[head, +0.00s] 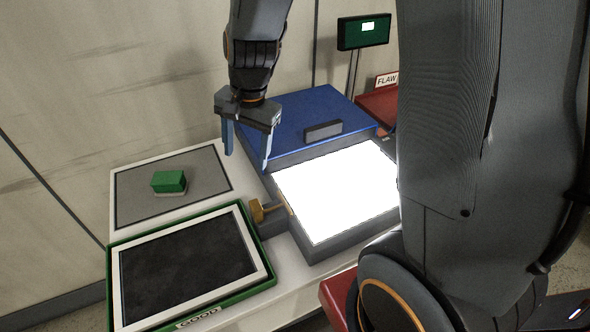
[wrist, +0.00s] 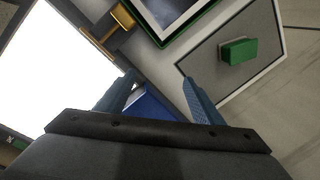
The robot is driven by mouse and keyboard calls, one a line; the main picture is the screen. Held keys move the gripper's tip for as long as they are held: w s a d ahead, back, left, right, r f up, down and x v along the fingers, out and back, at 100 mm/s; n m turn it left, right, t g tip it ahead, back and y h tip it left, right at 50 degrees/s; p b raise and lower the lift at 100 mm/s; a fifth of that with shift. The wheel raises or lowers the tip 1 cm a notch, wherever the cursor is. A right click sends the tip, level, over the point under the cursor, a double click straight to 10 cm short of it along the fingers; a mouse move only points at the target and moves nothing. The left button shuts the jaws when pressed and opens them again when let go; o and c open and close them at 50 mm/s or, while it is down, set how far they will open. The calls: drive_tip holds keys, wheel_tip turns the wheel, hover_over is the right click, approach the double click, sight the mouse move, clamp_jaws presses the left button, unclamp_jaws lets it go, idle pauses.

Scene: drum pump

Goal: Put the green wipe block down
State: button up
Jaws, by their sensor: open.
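The green wipe block (head: 169,181) rests on the grey mat (head: 210,167) at the left of the white table, with a pale layer under it. It also shows on the mat in the wrist view (wrist: 238,51). My gripper (head: 248,160) is open and empty, in the air to the right of the block and apart from it. Both of its blue fingers (wrist: 160,90) show in the wrist view with nothing between them but the background. The block's far side is hidden.
A green tray (head: 262,286) marked GOOD holds a white-framed dark panel in front of the mat. A brass knob (head: 258,211) stands beside the bright light panel (head: 335,190). A blue lidded box (head: 300,112) is behind it. A green display (head: 363,31) and a red bin (head: 378,103) stand at the back right.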

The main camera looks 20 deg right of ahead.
drive_tip(key=s+d+n+h, duration=0.1)
drive_tip(key=s+d+n, duration=0.7)
drive_tip(key=s, duration=0.3)
drive_tip(key=shift+n, duration=0.4)
drive_tip(key=shift+r, duration=0.1)
idle(0.3)
